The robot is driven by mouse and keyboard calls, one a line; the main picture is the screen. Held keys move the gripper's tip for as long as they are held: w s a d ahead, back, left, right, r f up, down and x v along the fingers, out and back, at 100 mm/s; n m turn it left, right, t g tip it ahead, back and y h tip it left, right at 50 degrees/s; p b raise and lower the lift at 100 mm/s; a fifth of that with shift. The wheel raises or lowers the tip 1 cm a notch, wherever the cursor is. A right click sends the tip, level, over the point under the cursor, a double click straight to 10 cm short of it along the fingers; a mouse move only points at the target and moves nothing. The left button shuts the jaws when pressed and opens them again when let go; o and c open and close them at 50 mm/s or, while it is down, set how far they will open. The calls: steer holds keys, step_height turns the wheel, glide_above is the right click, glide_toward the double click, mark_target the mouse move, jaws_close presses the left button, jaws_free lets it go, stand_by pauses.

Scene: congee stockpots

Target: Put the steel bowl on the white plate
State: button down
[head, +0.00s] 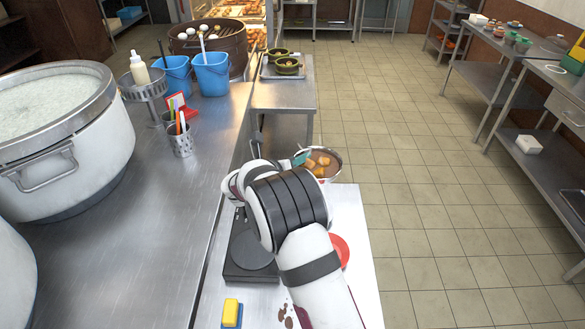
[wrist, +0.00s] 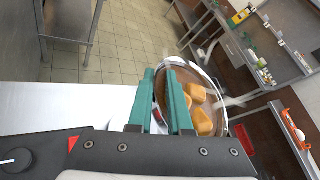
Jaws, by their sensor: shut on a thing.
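The steel bowl (head: 322,164) has a shiny rim and holds brown liquid with orange chunks; it also shows in the wrist view (wrist: 205,97). My gripper (wrist: 160,78) has two teal fingers, shut on the near left side of the bowl's rim. In the head view a teal fingertip of my gripper (head: 300,158) shows at the bowl's left edge. The bowl is at the far end of the white tabletop, and I cannot tell its height above it. My arm hides much of the tabletop. I cannot make out the white plate for certain.
A black appliance (head: 250,258) and a yellow-and-blue sponge (head: 231,312) are on the white tabletop (head: 356,215). A red round thing (head: 340,250) is partly behind my arm. A steel counter (head: 160,210) with large pots runs along the left. Tiled floor lies right.

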step_height(320, 180, down, 14)
steer(key=shift+r, duration=0.25)
stand_by(0.4)
steer(key=shift+f, duration=0.35)
stand_by(0.4)
steer(key=c, duration=0.8)
jaws_free()
steer(key=shift+c, duration=1.3)
steer(key=shift+v, duration=2.55)
